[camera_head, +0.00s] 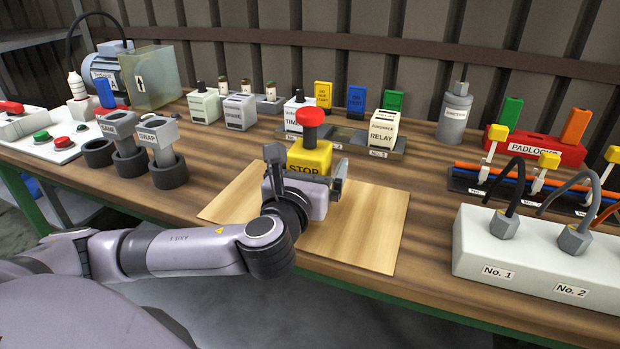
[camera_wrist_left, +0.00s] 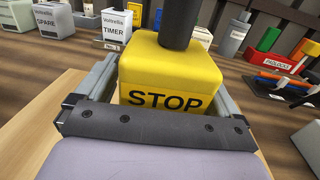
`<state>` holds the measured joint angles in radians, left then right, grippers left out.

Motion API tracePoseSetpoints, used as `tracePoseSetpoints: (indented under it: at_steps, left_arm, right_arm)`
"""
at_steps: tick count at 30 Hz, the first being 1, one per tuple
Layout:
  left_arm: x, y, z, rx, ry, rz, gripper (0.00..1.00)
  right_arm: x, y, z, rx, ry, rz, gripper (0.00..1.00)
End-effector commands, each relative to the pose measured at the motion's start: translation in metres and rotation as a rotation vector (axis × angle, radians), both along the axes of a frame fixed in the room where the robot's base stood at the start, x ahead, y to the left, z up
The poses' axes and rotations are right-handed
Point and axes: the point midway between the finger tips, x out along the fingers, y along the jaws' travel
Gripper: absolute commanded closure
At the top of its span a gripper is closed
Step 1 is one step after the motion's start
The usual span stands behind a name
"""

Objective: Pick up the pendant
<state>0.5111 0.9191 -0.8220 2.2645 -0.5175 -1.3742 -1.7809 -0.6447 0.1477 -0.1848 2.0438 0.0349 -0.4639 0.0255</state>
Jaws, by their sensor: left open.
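The pendant (camera_head: 309,154) is a yellow box marked STOP with a red mushroom button on top. It stands upright at the back of the light wooden board (camera_head: 372,225). In the left wrist view the yellow box (camera_wrist_left: 170,70) fills the middle, with a dark stem on its top; the red button is out of that picture. My left gripper (camera_head: 307,163) is open, with one finger on each side of the pendant. In the left wrist view its fingers (camera_wrist_left: 165,62) flank the box, with a narrow gap visible at the left. My right gripper is not in view.
Behind the pendant are a rack with a RELAY block (camera_head: 384,131) and a TIMER block (camera_head: 297,114). Grey clamps in dark rings (camera_head: 164,150) stand at left. A white socket box (camera_head: 535,262) with cables stands at right. The board's front part is clear.

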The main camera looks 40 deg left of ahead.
Motion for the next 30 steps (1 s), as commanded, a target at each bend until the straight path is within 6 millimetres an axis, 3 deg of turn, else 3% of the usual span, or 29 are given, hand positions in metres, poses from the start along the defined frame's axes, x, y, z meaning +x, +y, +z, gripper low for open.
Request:
tracePoseSetpoints:
  at_steps: [8,11,15,16,25,30]
  left_arm:
    - [0.004,0.001,0.0,-0.001,0.001,-0.001,0.04]
    - [0.004,0.001,0.0,-0.001,0.001,-0.001,0.3]
    - [0.004,0.001,0.0,-0.001,0.001,-0.001,0.76]
    - [0.004,0.001,0.002,-0.001,-0.004,-0.001,0.82]
    - [0.004,0.001,0.005,-0.002,-0.005,-0.001,0.82]
    - [0.004,0.001,0.02,-0.002,-0.007,-0.001,0.82]
  right_arm:
    - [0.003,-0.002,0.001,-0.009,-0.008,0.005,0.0]
    - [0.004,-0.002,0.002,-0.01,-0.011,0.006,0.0]
    - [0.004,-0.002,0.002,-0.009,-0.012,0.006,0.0]
    - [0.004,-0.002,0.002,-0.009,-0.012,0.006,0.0]
    - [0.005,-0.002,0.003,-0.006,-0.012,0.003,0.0]
    - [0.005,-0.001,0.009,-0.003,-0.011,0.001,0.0]
